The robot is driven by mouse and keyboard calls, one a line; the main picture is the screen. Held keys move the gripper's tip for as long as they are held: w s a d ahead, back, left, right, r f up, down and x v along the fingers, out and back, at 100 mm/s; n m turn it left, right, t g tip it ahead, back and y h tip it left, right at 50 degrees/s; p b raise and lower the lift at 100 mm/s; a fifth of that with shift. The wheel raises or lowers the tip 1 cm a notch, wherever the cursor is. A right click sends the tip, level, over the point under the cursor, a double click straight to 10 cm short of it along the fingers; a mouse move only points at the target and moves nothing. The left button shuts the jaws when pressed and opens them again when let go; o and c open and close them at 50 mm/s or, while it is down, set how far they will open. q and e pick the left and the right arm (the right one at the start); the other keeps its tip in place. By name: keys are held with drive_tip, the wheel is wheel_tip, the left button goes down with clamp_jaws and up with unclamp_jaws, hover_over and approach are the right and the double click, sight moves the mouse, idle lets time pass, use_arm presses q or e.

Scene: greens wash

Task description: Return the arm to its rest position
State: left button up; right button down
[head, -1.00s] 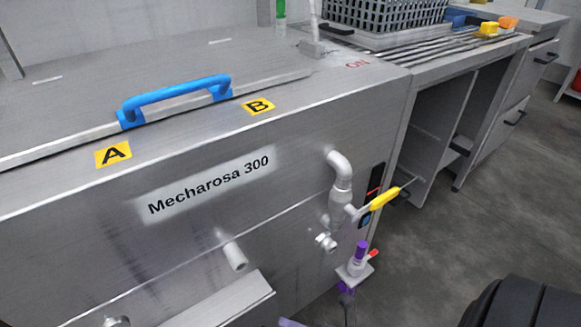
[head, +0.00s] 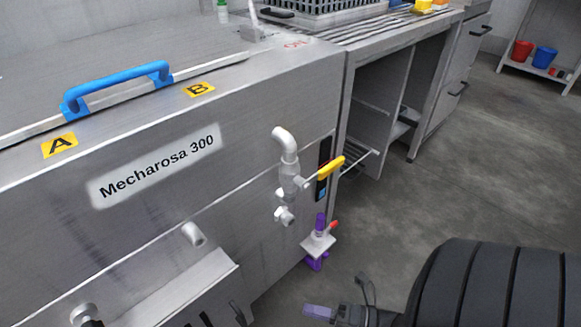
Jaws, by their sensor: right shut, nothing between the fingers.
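My right gripper (head: 318,311) is low in the head view, at the bottom edge right of the machine. Its pale purple fingertips are together with nothing between them, apart from the machine and over the floor. My thick dark ribbed arm link fills the lower right corner. I cannot make out my left gripper. The steel washer (head: 110,235) labelled Mecharosa 300 fills the left, with a blue lid handle (head: 118,88) and yellow A and B labels.
The yellow-levered valve (head: 330,167) and a purple-and-red fitting (head: 318,242) stick out from the washer's front right. A counter with a grey crate (head: 318,8) stands behind. Red (head: 522,50) and blue (head: 545,57) buckets sit on a far shelf. Grey floor is open at right.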

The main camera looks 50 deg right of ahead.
drive_tip(key=s+f+m+g+h, duration=0.7)
drive_tip(key=s+f+m+g, duration=0.2)
drive_tip(key=s+f+m, duration=0.55)
drive_tip(key=s+a+f+m+g+h, duration=0.1)
drive_tip(key=s+a+f+m+g, duration=0.15)
drive_tip(key=s+g, duration=0.6)
drive_tip(key=s+a+f+m+g, duration=0.1)
drive_tip(key=s+f+m+g, duration=0.15)
drive_tip(key=s, duration=1.05)
use_arm(q)
drive_tip(key=w+r+t+p, duration=0.1)
drive_tip(key=w+r+p, duration=0.3)
drive_tip(key=r+p, duration=0.8)
drive_tip(key=w+r+t+p, duration=0.1)
drive_tip(key=w+r+p, duration=0.3)
drive_tip(key=r+p, duration=0.7)
drive_tip(key=p, duration=0.3)
drive_tip(key=shift+r+t, duration=0.35)
drive_tip(key=shift+t, duration=0.05)
use_arm(e)
drive_tip(key=w+r+t, duration=0.1)
drive_tip(key=w+r, duration=0.3)
drive_tip(key=r, duration=0.8)
drive_tip(key=w+r+t, duration=0.1)
drive_tip(key=w+r, duration=0.4)
drive_tip(key=r, duration=0.7)
drive_tip(key=shift+r+t, duration=0.2)
drive_tip(key=shift+t, duration=0.2)
drive_tip(key=shift+w, duration=0.1)
